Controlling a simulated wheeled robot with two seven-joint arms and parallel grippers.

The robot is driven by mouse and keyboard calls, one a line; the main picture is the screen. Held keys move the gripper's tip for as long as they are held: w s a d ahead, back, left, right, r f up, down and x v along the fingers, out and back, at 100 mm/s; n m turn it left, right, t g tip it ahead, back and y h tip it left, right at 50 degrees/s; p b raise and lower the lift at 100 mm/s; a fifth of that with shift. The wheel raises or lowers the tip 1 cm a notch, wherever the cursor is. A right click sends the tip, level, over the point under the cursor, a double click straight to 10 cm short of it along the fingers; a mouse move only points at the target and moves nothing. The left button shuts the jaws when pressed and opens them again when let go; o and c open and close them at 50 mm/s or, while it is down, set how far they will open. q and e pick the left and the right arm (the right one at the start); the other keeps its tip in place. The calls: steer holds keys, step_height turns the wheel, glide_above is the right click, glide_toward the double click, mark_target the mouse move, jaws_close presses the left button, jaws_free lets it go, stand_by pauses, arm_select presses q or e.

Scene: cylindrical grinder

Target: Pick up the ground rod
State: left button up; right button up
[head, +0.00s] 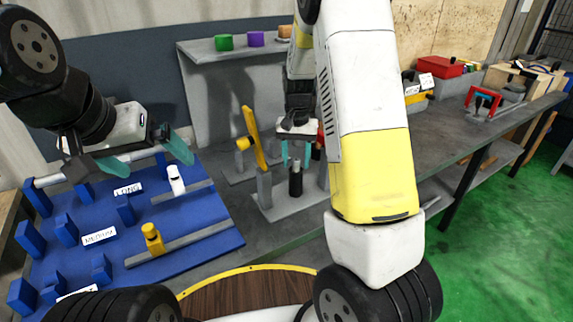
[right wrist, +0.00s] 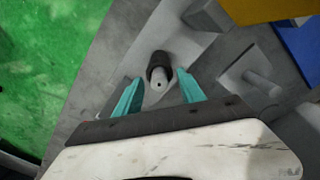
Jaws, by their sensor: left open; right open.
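A grey rod (head: 49,181) lies across blue supports by the "LONG" label of the blue rack (head: 200,240) in the head view. My left gripper (head: 150,165) is open above this rod and hides part of it. A short upright grey cylinder with a black collar (head: 296,183) stands on the grey fixture (head: 283,208); it also shows in the right wrist view (right wrist: 159,73). My right gripper (head: 295,163) is open above it, its teal fingers on either side and nothing visibly gripped. I cannot tell which piece is the ground rod.
A yellow lever (head: 255,140) rises beside my right gripper. The rack also has a yellow knob (head: 152,238) and a white piece (head: 176,180). Green (head: 223,42) and purple (head: 256,39) cylinders stand on a shelf. A red box (head: 443,68) sits farther right.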

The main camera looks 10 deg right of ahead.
steer(key=shift+f, duration=0.25)
jaws_close()
stand_by(1.3)
